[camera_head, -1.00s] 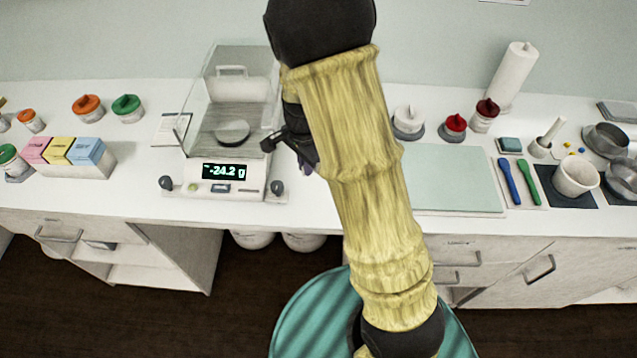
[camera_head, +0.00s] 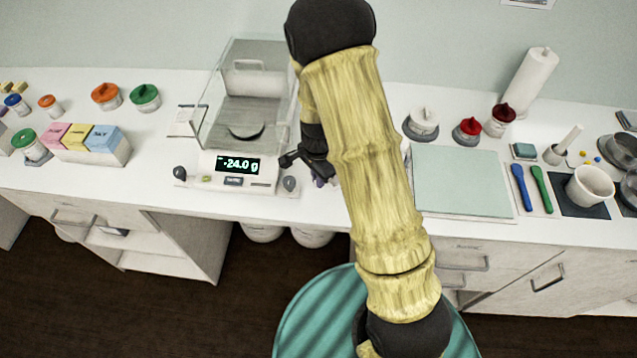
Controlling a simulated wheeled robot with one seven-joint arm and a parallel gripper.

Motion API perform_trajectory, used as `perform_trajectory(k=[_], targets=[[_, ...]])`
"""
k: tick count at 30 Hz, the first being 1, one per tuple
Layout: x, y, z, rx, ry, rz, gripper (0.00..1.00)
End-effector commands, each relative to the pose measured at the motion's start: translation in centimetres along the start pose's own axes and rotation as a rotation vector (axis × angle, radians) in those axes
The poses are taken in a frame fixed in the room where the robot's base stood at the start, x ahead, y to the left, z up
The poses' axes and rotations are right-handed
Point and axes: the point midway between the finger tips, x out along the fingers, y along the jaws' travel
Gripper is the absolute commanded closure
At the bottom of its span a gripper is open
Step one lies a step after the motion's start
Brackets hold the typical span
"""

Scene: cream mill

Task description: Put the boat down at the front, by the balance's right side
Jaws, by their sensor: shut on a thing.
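The balance (camera_head: 233,188) stands on the white bench left of centre, with a clear draft shield and a round pan (camera_head: 246,131). Its display reads -24.0 g. My gripper (camera_head: 318,172) is just right of the balance, near its front right corner, over the bench. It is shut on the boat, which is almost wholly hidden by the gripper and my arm. Only a small purplish patch (camera_head: 320,182) shows under the jaws, and I cannot tell if it is the boat. Whether the boat touches the bench is hidden.
A grey knob (camera_head: 289,184) sits at the balance's front right. A pale green mat (camera_head: 461,181) lies to the right, with lidded jars behind it. Pink, yellow and blue boxes (camera_head: 102,139) stand left of the balance. The bench's front edge runs close below my gripper.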

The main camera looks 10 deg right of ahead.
Motion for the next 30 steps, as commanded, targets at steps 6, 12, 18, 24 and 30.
perform_trajectory(k=[6, 12, 18, 24, 30], targets=[[2.8, 0.1, 0.0, 0.002, -0.001, 0.001, 1.0], [3.1, 0.0, 0.0, 0.001, 0.0, 0.0, 1.0], [3.4, 0.0, 0.0, 0.001, 0.0, 0.0, 1.0], [3.3, 0.0, 0.0, 0.001, 0.0, 0.0, 0.7], [3.3, 0.0, 0.0, 0.001, 0.0, 0.0, 0.7]])
